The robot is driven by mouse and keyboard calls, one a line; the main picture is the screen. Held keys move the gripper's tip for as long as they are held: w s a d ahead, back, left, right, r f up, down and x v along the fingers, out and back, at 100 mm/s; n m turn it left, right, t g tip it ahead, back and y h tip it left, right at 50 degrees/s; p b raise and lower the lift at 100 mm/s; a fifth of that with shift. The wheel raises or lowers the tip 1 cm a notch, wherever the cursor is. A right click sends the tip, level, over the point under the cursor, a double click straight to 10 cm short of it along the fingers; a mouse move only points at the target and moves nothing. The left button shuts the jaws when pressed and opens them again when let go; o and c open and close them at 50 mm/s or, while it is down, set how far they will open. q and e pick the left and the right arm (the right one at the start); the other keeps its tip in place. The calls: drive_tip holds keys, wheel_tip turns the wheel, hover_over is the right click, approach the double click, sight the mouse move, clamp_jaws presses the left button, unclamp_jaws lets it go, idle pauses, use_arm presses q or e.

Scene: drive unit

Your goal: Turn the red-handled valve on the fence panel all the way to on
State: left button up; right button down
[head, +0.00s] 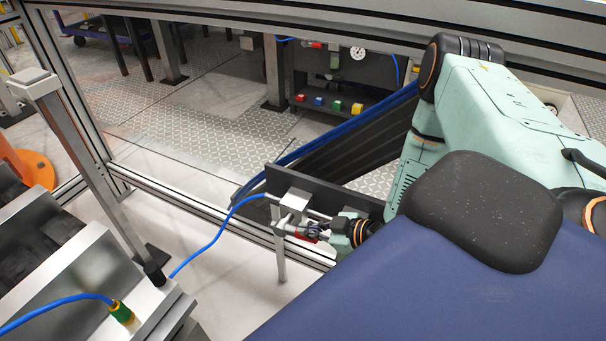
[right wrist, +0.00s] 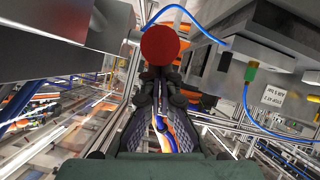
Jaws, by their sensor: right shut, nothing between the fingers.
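The red handle (head: 306,237) of the valve shows low beside a silver valve body (head: 294,200) on a dark panel (head: 330,192) by the fence. My right gripper (head: 318,229) is at the handle and partly covers it. In the right wrist view the handle shows as a round red end (right wrist: 160,43) just beyond the fingertips (right wrist: 155,78). The fingers are together with nothing between them. I cannot tell whether they touch the handle. The valve's on mark is not visible. My left gripper is not in view.
A blue hose (head: 215,238) runs from the valve body down to the left. A metal post (head: 95,175) and a grey machine (head: 100,275) stand at the left. The fence's lower rail (head: 190,212) passes behind the valve. Colored blocks (head: 337,105) lie on a shelf beyond the fence.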

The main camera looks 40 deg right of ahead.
drive_tip(key=shift+s+d+f, duration=0.15)
drive_tip(key=shift+s+f, duration=0.25)
drive_tip(key=shift+f, duration=0.3)
drive_tip(key=shift+s+f, duration=0.2)
